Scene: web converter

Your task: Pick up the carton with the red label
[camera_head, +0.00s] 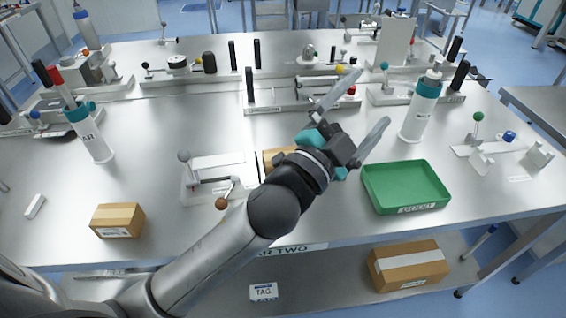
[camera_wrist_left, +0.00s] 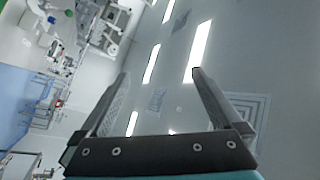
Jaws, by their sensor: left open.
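My left gripper (camera_head: 373,97) is open and empty, raised over the middle of the steel table (camera_head: 150,160) with its fingers pointing up and right. In the left wrist view my open left gripper (camera_wrist_left: 161,73) points at the ceiling, with nothing between the fingers. A brown carton (camera_head: 118,220) with a pale label sits at the table's front left. Another carton (camera_head: 276,157) is mostly hidden behind my left wrist. A larger carton (camera_head: 408,265) with a pale label lies on the lower shelf. I cannot make out a red label on any carton. My right gripper is not in view.
A green tray (camera_head: 405,187) stands right of my wrist. A white bottle (camera_head: 420,108) stands behind it, and another bottle (camera_head: 90,132) stands at the left. A small fixture (camera_head: 215,178) sits left of my wrist. Several fixtures line the back. The front left has free room.

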